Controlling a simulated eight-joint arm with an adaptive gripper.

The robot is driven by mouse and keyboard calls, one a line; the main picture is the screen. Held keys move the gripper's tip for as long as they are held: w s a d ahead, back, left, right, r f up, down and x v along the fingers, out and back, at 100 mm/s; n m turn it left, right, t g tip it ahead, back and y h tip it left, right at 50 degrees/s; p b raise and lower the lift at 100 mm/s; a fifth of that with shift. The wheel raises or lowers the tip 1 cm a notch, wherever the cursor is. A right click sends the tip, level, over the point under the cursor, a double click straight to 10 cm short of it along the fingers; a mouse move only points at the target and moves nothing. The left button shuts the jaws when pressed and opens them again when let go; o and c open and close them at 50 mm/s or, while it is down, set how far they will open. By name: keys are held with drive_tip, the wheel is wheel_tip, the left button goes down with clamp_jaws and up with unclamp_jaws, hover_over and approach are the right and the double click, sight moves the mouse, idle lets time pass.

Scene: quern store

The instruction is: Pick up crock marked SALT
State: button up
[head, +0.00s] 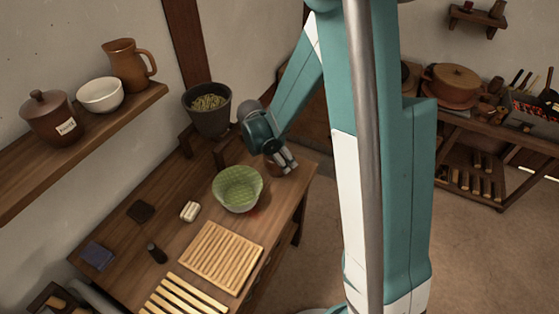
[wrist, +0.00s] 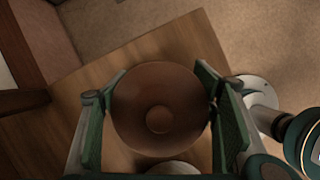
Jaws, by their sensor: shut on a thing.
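My gripper (head: 284,164) is at the far right end of the wooden table. In the wrist view my gripper (wrist: 160,90) has its two green-padded fingers on either side of a round brown lidded crock (wrist: 158,112), shut on it. The crock's lid with its round knob shows from above. In the head view only a reddish-brown bit of this crock (head: 271,168) shows behind the fingers. Its label is hidden, so I cannot read a marking. I cannot tell whether it touches the table. Another brown lidded crock (head: 50,118) with a small, unclear label stands on the wall shelf.
On the table (head: 175,212), a green bowl (head: 238,188) stands near the gripper, and a dark pot (head: 207,110) stands behind. A slatted wooden board (head: 222,257) lies in front. A white bowl (head: 100,95) and a brown jug (head: 128,65) share the shelf.

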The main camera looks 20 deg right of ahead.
drive_tip(key=shift+r, duration=0.2)
drive_tip(key=shift+r+p, duration=1.2)
drive_tip(key=shift+r, duration=3.65)
